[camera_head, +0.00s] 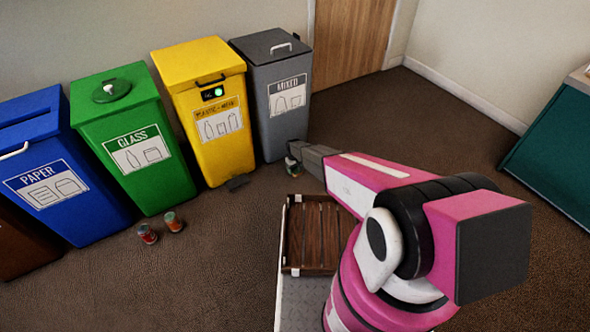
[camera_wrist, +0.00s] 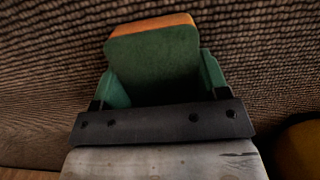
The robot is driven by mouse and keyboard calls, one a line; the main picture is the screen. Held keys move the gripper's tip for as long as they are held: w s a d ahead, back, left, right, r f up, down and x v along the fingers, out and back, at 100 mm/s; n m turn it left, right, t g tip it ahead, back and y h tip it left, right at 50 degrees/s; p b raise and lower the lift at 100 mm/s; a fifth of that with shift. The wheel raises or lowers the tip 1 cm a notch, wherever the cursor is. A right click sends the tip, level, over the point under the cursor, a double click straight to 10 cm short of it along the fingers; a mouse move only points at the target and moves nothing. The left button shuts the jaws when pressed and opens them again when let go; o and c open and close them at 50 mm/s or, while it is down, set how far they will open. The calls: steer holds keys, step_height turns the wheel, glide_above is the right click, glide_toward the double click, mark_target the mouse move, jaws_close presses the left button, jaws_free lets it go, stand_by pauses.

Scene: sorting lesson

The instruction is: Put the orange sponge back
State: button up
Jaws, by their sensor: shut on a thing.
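My gripper (camera_head: 296,158) is at the end of my outstretched pink arm, in front of the grey bin. In the wrist view, my gripper (camera_wrist: 160,78) is shut on the orange sponge (camera_wrist: 152,45). The sponge shows a dark green face and an orange edge, and sticks out past the green fingers on either side of it. Brown floor shows beyond it. In the head view the held sponge is too small and covered to make out clearly.
Blue paper (camera_head: 46,170), green glass (camera_head: 135,140), yellow plastic-metal (camera_head: 210,110) and grey mixed (camera_head: 277,90) bins line the wall. Two cans (camera_head: 147,233) (camera_head: 173,221) stand before the green bin. A brown slatted crate (camera_head: 285,262) lies below my arm. Floor at right is clear.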

steer(key=o, duration=1)
steer(key=shift+f, duration=0.2)
steer(key=shift+c, duration=0.2)
steer(key=shift+s+a+f, duration=0.15)
step_height(320, 180, up, 12)
steer(key=w+r, duration=0.1)
steer(key=s+d+r+m, duration=0.2)
steer(key=s+d+r, duration=0.6)
steer(key=s+r, duration=0.3)
steer(key=s+d+r+m, duration=0.2)
steer(key=s+d+r, duration=0.5)
steer(key=s+r, duration=0.5)
steer(key=s+d+r+m+t, duration=0.1)
steer(key=s+d+r, duration=0.7)
steer(key=r, duration=1.1)
steer(key=s+m, duration=0.1)
steer(key=s, duration=0.2)
steer(key=shift+s+d+r+m+y, duration=0.3)
steer(key=shift+d+m+y, duration=0.05)
steer(key=shift+m+y, duration=0.05)
